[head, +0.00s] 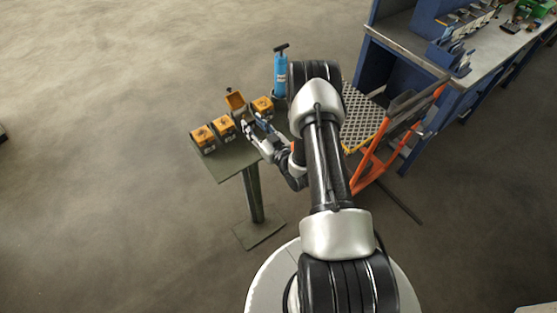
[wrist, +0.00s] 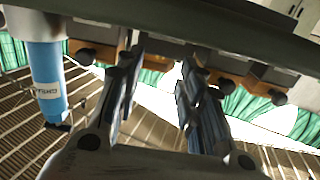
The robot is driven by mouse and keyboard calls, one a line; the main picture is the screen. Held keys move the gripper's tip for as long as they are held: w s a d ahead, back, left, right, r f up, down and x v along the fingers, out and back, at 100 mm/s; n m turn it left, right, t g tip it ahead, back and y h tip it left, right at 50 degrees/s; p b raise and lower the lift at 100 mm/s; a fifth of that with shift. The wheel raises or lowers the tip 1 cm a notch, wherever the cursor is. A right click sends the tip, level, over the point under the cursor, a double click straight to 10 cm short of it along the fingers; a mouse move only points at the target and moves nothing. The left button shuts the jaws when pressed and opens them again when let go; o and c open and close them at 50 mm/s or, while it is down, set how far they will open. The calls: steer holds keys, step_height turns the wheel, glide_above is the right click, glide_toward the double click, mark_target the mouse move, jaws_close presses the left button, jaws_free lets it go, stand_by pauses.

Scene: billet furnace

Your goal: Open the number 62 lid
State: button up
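Several small orange-yellow boxes stand in a row on a grey pedestal table (head: 228,167). In the head view, one orange lid (head: 235,100) stands raised, while the other boxes (head: 203,137), (head: 223,128) and (head: 262,106) look closed. No number is legible, so I cannot tell which is 62. My gripper (head: 255,128) is at the front of the row, by the box with the raised lid. In the wrist view, which looks upside down, my gripper (wrist: 161,62) has its fingers apart, with nothing visibly held. Dark round knobs show on neighbouring boxes (wrist: 100,48), (wrist: 225,63).
A blue cylinder (head: 281,76) with a dark top stands at the row's right end; it also shows in the wrist view (wrist: 46,78). An orange cart (head: 372,160) and a blue workbench (head: 400,60) are at the right.

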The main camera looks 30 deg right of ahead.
steer(key=s, duration=1.3)
steer(key=shift+s+d+p, duration=0.25)
steer(key=shift+s+p, duration=0.15)
steer(key=shift+p, duration=0.05)
steer(key=shift+f, duration=0.1)
steer(key=w+r+n+g, duration=0.1)
steer(key=w, duration=0.1)
steer(key=w+r+n+g+b, duration=0.1)
steer(key=w, duration=0.2)
steer(key=w+r+n+g+b, duration=0.1)
steer(key=w, duration=0.2)
steer(key=shift+d+r+g+y, duration=0.1)
steer(key=shift+r+g+y, duration=0.2)
steer(key=shift+r+g, duration=0.1)
steer(key=s+a+r+m+g+h+b, duration=0.1)
steer(key=s+a+r+g+h+b, duration=0.15)
steer(key=r, duration=0.45)
steer(key=s+a+r+g+h+b, duration=0.1)
steer(key=s+a+r+g, duration=0.25)
steer(key=r, duration=0.35)
steer(key=s+a+r+m+g+y+b, duration=0.1)
steer(key=s+a, duration=0.4)
steer(key=s, duration=0.6)
steer(key=s+a+r+m+g+y+b, duration=0.1)
steer(key=s+a+r+g+b, duration=0.1)
steer(key=s+a, duration=0.4)
steer(key=s, duration=0.5)
steer(key=shift+a+r, duration=0.15)
steer(key=shift+r, duration=0.2)
